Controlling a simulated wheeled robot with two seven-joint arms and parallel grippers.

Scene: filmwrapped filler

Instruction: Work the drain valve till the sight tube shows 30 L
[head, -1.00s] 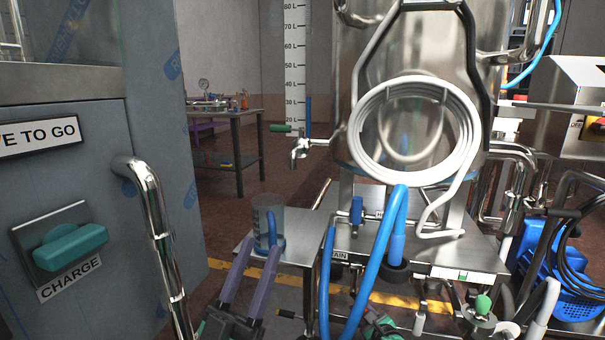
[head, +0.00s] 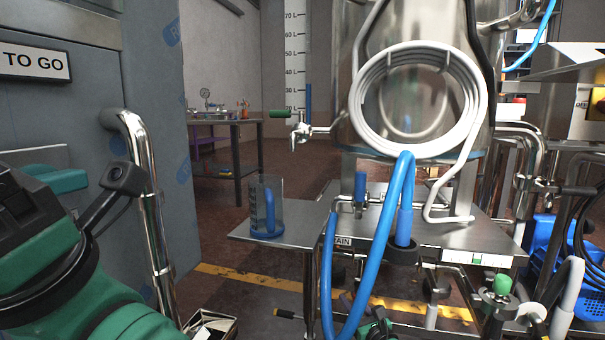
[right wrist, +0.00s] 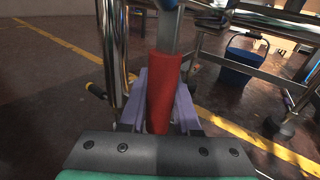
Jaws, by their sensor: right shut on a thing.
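The sight tube (head: 308,98) stands beside the white litre scale (head: 295,50). Its blue column tops out a little above the 30 L mark. My right gripper (right wrist: 167,100) is shut on a red upright handle (right wrist: 163,90) on a grey lever. Whether this is the drain valve's handle cannot be told. In the head view my right gripper (head: 377,328) shows only in part, low behind the blue hose. A label ending in "AIN" (head: 343,242) is partly hidden by that hose. My left arm fills the lower left; its fingers are out of view.
A clear jug (head: 267,205) with a blue base stands on the steel side shelf (head: 285,238). A blue-handled valve (head: 360,190) sits to its right. Blue hoses (head: 390,230) hang in front. A blue bucket (right wrist: 240,62) and a yellow floor stripe show in the right wrist view.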

